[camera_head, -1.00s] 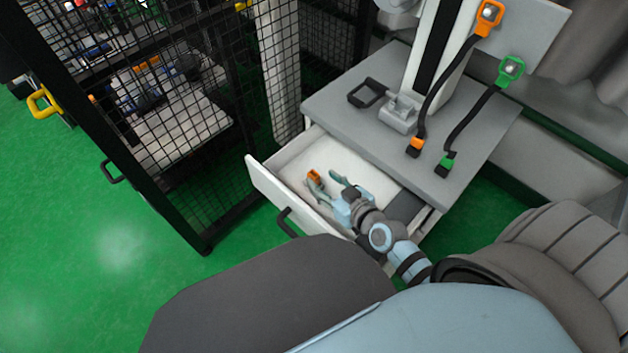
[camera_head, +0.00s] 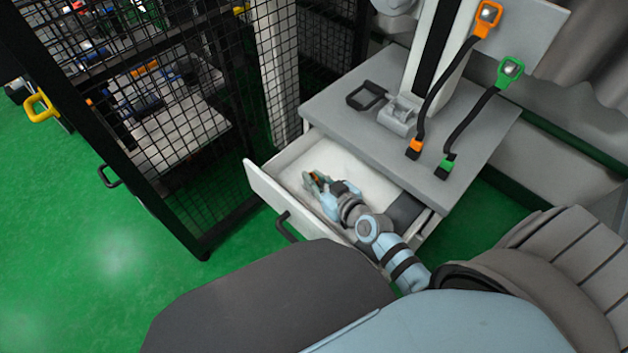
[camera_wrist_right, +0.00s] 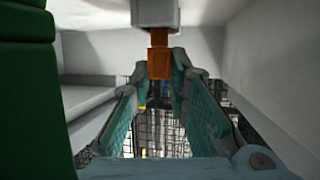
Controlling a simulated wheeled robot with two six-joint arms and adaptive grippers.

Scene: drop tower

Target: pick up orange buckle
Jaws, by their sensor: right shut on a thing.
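The orange buckle (camera_head: 314,176) is in the open white drawer, mostly hidden by my right gripper's fingers in the head view. In the right wrist view the orange buckle (camera_wrist_right: 158,57) stands between the fingertips. A pale grey block sits against its upper end. My right gripper (camera_head: 317,179) reaches into the drawer from the lower right and is shut on the buckle. Its teal fingers also show in the right wrist view (camera_wrist_right: 160,80). My left gripper is not in view.
The drawer (camera_head: 269,191) has raised walls around my right gripper. Above it is a grey tabletop (camera_head: 345,118) with a post. An orange-ended strap (camera_head: 430,108) and a green-ended strap (camera_head: 473,113) hang there. A black mesh cage (camera_head: 180,150) stands at left.

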